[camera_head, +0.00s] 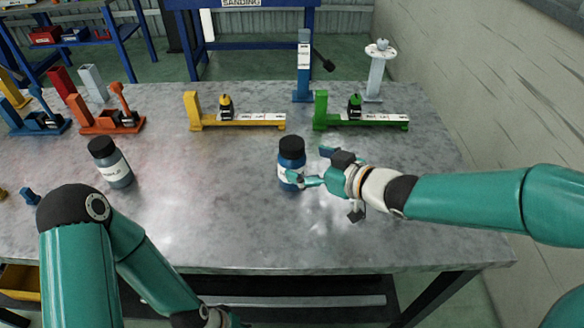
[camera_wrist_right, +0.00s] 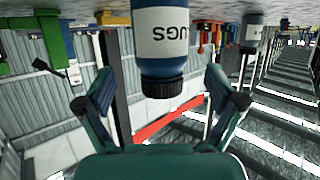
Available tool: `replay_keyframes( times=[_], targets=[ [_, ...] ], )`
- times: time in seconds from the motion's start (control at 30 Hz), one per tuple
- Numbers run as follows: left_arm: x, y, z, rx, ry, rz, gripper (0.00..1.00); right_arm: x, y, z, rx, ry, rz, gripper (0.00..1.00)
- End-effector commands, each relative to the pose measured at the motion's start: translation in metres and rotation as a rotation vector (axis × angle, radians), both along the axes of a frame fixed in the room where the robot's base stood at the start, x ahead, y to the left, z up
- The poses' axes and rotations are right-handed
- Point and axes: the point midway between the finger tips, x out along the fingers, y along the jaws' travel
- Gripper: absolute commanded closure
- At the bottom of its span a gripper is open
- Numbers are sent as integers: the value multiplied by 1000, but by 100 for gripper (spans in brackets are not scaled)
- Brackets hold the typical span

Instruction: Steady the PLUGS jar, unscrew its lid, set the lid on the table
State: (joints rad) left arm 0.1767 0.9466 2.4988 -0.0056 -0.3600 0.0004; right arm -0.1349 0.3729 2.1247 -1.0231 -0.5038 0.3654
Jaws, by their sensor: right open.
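The PLUGS jar (camera_head: 291,172), dark blue with a white label and a black lid (camera_head: 291,145), stands upright on the metal table (camera_head: 225,215) right of its middle. In the right wrist view the jar (camera_wrist_right: 165,35) appears upside down, with "UGS" readable and its lid (camera_wrist_right: 163,88) on. My right gripper (camera_head: 314,167) is open at the jar's right side, its fingers spread to either side of it; I cannot tell whether they touch it. My left arm bends down past the table's front edge, and its fingers are out of view.
A second, greyer jar (camera_head: 117,174) with a black lid stands at the left. Yellow (camera_head: 240,120) and green (camera_head: 362,120) fixtures stand at the back, with orange (camera_head: 110,122) and blue ones at the back left. The table's front middle is clear. A wall borders the right.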

Motion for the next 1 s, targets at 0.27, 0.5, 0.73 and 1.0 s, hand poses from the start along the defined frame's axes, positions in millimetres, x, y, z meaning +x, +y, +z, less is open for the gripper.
replay_keyframes(
  times=[0.27,0.5,0.73,1.0],
  targets=[
    [0,0,-2,0,0,0,100,14,16,-12,-1,2,3,6],
    [0,0,-2,0,0,0,100,33,35,-23,0,1,2,6],
    [0,0,-2,0,0,0,100,35,37,-23,0,1,1,6],
    [0,0,-2,0,0,0,100,35,37,-23,0,1,2,45]
  ],
)
